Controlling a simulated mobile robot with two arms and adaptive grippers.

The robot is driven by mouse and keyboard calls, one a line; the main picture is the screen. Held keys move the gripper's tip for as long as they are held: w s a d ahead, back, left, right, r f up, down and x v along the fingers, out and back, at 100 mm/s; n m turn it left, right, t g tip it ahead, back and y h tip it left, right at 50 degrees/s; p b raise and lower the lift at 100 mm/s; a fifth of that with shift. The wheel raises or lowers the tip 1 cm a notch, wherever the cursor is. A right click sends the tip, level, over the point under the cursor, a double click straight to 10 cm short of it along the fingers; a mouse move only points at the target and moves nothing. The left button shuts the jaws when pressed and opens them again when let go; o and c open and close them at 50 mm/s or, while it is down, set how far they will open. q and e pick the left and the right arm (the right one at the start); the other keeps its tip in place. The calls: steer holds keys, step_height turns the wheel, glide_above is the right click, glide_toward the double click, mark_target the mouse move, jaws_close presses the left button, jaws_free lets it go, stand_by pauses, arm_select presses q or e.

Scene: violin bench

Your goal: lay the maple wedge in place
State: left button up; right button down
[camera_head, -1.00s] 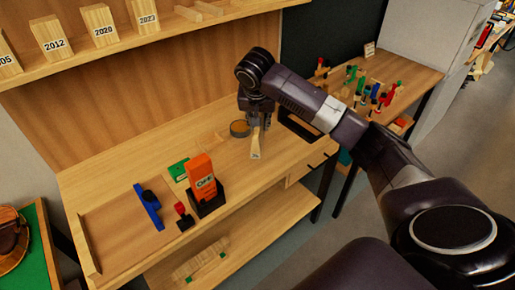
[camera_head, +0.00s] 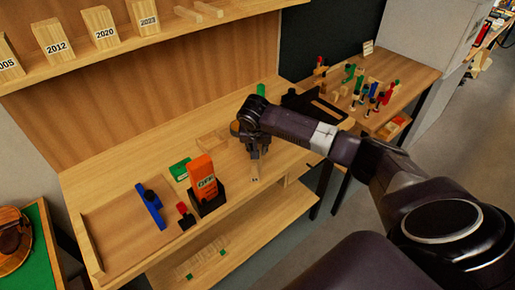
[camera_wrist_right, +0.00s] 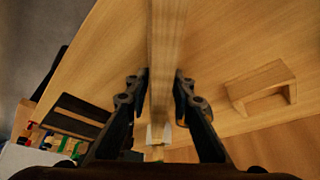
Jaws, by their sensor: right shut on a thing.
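My right gripper (camera_head: 257,152) is above the front part of the wooden bench, toward its right end. It is shut on the maple wedge (camera_head: 255,172), a pale narrow wooden piece that points down toward the bench top. In the right wrist view, the wedge (camera_wrist_right: 165,50) runs between the two fingers of the gripper (camera_wrist_right: 162,78). I cannot tell whether the wedge touches the bench. My left gripper is not in view.
A small wooden frame (camera_head: 212,140) lies left of the gripper. An orange box (camera_head: 202,175) in a black holder, a red-topped item (camera_head: 184,212) and a blue tool (camera_head: 152,205) stand farther left. A black slotted piece (camera_head: 312,106) lies behind, right. The side table (camera_head: 412,72) holds several clamps.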

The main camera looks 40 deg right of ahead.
steer(key=c, duration=2)
jaws_free()
steer(key=shift+f, duration=0.15)
steer(key=shift+c, duration=0.2)
steer(key=o, duration=0.4)
steer(key=shift+c, duration=0.2)
